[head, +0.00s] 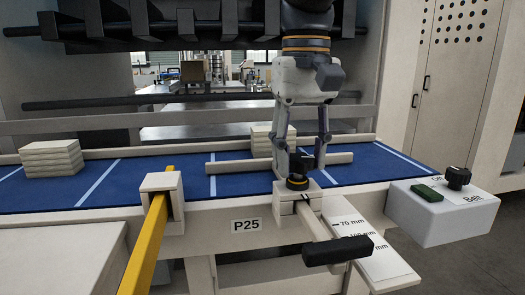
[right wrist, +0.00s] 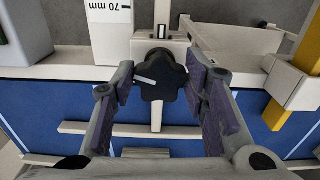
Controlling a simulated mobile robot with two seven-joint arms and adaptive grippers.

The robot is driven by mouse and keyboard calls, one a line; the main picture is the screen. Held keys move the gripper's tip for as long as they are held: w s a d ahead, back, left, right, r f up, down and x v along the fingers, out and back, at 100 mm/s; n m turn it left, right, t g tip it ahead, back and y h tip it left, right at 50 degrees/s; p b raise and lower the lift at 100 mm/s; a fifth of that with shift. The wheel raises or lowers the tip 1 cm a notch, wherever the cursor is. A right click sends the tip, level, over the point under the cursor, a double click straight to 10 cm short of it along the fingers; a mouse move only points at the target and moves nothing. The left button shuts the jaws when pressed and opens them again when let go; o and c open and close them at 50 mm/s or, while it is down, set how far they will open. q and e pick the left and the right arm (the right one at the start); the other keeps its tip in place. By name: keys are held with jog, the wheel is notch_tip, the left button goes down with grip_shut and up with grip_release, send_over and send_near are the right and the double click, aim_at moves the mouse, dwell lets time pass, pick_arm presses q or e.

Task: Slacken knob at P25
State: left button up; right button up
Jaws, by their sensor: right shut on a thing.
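The black star-shaped knob (head: 297,183) sits on a cream clamp block at the front edge of the blue belt, right of the P25 label (head: 246,225). My right gripper (head: 303,165) comes down from above with its fingers on either side of the knob, shut on it. In the right wrist view the knob (right wrist: 162,78) with a light pointer mark lies between the two padded fingers. The fingers hide part of the knob in the head view. My left gripper is not in view.
A bar with a black handle (head: 338,250) and a millimetre scale (head: 365,240) extend forward from the clamp. A yellow bar (head: 146,245) is at the left. The Belt control box (head: 443,212) stands at the right. Cream stacks (head: 51,158) lie on the blue belt (head: 115,182).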

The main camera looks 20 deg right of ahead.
aim_at(303, 158)
jog(key=n, duration=0.4)
jog(key=shift+f, duration=0.35)
jog(key=shift+d+n, duration=0.15)
jog(key=shift+n, duration=1.75)
jog(key=o, duration=1.1)
jog(key=shift+o, duration=0.2)
jog(key=shift+r, duration=0.15)
notch_tip(303, 158, up, 12)
